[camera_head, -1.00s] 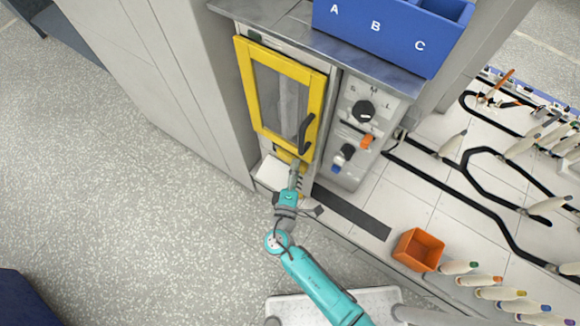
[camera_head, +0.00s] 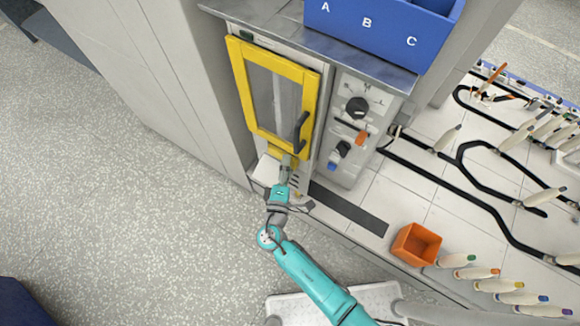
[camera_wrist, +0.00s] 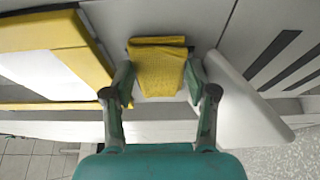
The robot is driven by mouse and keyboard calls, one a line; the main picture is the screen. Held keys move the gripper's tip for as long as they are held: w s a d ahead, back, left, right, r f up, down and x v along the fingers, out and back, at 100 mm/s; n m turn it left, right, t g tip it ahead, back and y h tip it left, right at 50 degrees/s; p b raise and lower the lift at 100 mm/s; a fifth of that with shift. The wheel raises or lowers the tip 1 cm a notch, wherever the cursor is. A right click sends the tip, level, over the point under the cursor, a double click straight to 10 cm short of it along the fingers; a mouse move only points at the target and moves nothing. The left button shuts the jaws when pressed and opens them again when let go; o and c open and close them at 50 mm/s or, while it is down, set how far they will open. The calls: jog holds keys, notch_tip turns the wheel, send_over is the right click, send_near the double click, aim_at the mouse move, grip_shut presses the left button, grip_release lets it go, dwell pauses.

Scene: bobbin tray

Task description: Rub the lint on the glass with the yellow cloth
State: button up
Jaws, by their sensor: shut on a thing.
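The yellow cloth (camera_wrist: 158,70) is between the fingers of my gripper (camera_wrist: 160,88), which is shut on it in the wrist view. In the head view my gripper (camera_head: 286,170) is just below the yellow-framed door, with a bit of the cloth (camera_head: 284,153) showing past the fingertips. The glass (camera_head: 272,98) is the tall grey pane inside the yellow frame; in the wrist view a pale pane (camera_wrist: 30,75) shows at the left, apart from the cloth. A lighter vertical streak shows on the glass; I cannot tell whether it is lint or a reflection.
A black door handle (camera_head: 300,132) stands out at the frame's lower right, close to my gripper. A control panel (camera_head: 350,130) with knobs is to the right. A blue bin (camera_head: 385,30) sits on top. An orange box (camera_head: 416,245) is at lower right. The floor at left is clear.

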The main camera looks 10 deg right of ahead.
aim_at(278, 159)
jog(key=shift+w+a, duration=1)
jog(key=shift+a, duration=0.15)
jog(key=shift+w+a+f, duration=0.1)
jog(key=shift+w+a, duration=0.4)
jog(key=shift+a, duration=0.2)
jog(key=shift+w+a, duration=0.45)
jog(key=shift+a, duration=0.2)
jog(key=shift+s+a, duration=0.95)
jog(key=shift+s, duration=0.25)
jog(key=shift+s+a, duration=0.9)
jog(key=shift+s, duration=0.3)
jog(key=shift+s+a, duration=0.9)
jog(key=shift+s, duration=0.25)
